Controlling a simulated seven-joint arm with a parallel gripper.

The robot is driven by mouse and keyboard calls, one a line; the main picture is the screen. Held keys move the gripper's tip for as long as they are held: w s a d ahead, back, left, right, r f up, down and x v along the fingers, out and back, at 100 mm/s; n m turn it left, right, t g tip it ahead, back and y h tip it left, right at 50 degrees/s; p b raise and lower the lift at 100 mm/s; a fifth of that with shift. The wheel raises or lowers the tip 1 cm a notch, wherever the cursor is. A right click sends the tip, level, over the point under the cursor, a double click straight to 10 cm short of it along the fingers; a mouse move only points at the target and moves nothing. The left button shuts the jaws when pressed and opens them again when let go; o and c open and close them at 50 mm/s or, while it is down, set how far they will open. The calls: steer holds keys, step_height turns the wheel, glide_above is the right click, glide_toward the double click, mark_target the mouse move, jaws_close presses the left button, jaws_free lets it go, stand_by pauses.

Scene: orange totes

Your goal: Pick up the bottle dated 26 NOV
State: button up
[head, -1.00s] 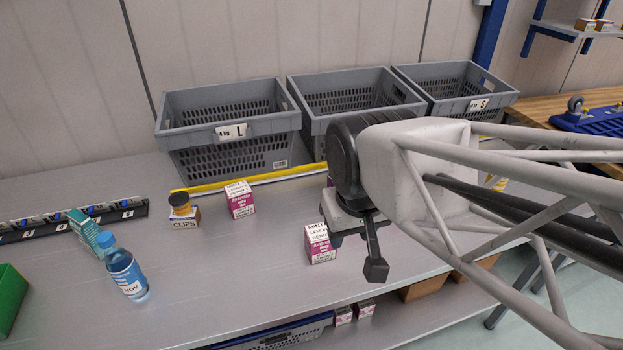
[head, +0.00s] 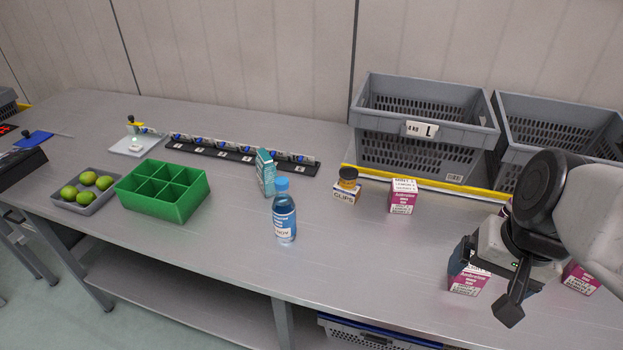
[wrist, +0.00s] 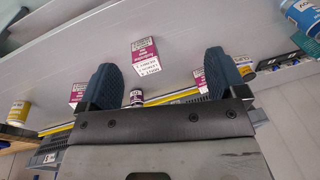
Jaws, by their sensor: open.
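One bottle shows in the head view: a blue bottle (head: 284,212) with a blue cap and a white label, upright on the grey bench left of centre. Its label ends in "NOV"; the day number is too small to read. It also shows cut off at the top right of the wrist view (wrist: 304,16). My gripper (wrist: 162,82) is open and empty, its two dark blue fingers spread apart. In the head view it is at the right, well away from the bottle, by the pink and white boxes. Its fingertips are mostly hidden there.
A teal box (head: 265,172) stands close behind the bottle. A green divided tray (head: 178,215) and a grey tray of green fruit (head: 98,204) are at the left.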

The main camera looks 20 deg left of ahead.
steer(key=w+a+f+m+g+y, duration=0.2)
steer(key=a+y, duration=0.1)
steer(key=a, duration=0.3)
steer(key=w+a+f+m+g+y, duration=0.2)
steer(key=w+a+f+y, duration=0.1)
steer(key=a, duration=0.4)
steer(key=m+t+y, duration=0.3)
steer(key=m+y, duration=0.7)
steer(key=m, duration=0.3)
glide_toward(284, 210)
steer(key=a, duration=0.1)
steer(key=w+a+f, duration=0.1)
steer(key=f, duration=0.1)
steer(key=shift+w+a+f, duration=0.15)
steer(key=shift+w+a, duration=0.1)
steer(key=shift+a, duration=0.15)
steer(key=shift+w+a+f, duration=0.2)
steer(key=shift+w+f, duration=0.1)
steer(key=shift+f, duration=0.05)
steer(key=shift+a, duration=0.1)
steer(key=shift+a, duration=1.2)
steer(key=shift+w+a, duration=0.15)
steer(key=shift+a, duration=2.45)
